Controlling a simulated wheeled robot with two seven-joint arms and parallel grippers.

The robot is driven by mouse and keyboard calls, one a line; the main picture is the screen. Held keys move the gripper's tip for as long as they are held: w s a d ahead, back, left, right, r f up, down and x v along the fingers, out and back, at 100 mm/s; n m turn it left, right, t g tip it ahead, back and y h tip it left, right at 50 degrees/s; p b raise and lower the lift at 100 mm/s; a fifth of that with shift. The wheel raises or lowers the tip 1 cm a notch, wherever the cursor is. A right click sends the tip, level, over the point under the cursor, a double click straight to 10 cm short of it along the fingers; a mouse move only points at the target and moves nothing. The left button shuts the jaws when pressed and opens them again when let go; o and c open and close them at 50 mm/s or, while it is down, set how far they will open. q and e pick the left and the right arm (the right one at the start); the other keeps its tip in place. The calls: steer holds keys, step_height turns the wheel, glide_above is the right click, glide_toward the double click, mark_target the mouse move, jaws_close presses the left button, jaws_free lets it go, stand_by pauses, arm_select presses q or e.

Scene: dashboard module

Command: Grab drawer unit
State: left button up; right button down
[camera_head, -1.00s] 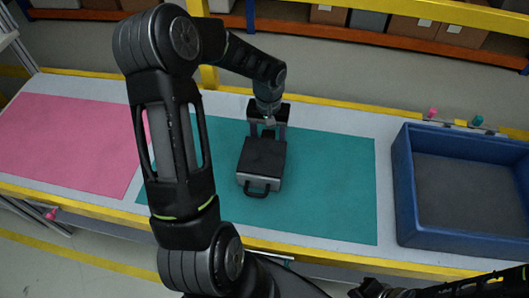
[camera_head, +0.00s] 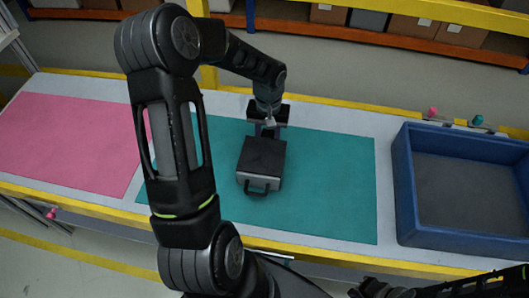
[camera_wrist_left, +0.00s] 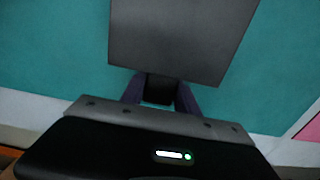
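The drawer unit (camera_head: 261,160) is a dark box with a loop handle on its near side, lying on the teal mat. In the left wrist view it shows as a grey block (camera_wrist_left: 180,40) with a narrow dark piece on the side facing the gripper. My left gripper (camera_head: 266,131) is at the unit's far side. Its two fingers (camera_wrist_left: 160,95) sit close on either side of that dark piece and appear closed on it. The exact contact is in shadow. A dark part of my right arm, with what seems to be its gripper (camera_head: 378,288), shows at the bottom right edge; its fingers are unclear.
The teal mat (camera_head: 325,190) is clear around the unit. A pink mat (camera_head: 70,145) lies to the left. An empty blue bin (camera_head: 405,205) stands at the right of the table. Small pink and green knobs are behind it. My left arm covers part of the mats.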

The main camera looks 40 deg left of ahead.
arm_select(q)
jaws_close()
steer(key=shift+r, duration=0.15)
stand_by(0.4)
step_height(320, 180, up, 10)
steer(key=shift+f, duration=0.1)
stand_by(0.4)
stand_by(0.4)
